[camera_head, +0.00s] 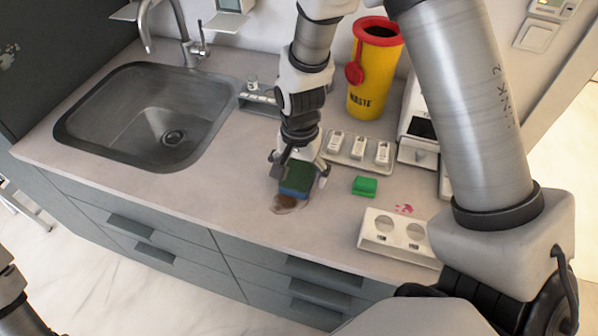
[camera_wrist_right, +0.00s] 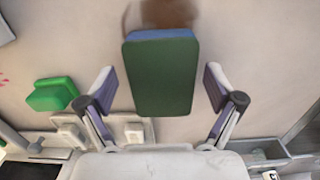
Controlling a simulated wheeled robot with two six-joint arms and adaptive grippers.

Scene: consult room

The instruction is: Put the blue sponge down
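The blue sponge (camera_head: 294,192) has a dark green layer on one side and is at the counter, at the edge of a brown stain (camera_head: 284,204). In the right wrist view the sponge's green face (camera_wrist_right: 163,80) faces the camera, with a thin blue edge at the far end. My right gripper (camera_wrist_right: 162,80) is open around the sponge, with a finger on either side and a narrow gap at each. Whether the sponge touches the counter is hard to tell. My left gripper is not seen; only part of my left arm shows at the lower left.
A bright green block (camera_head: 364,186) lies right of the sponge. A white holder with round holes (camera_head: 375,241), a tray of small white items (camera_head: 345,159) and a yellow waste bin (camera_head: 370,86) stand nearby. The sink (camera_head: 95,140) is at left. Counter between is clear.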

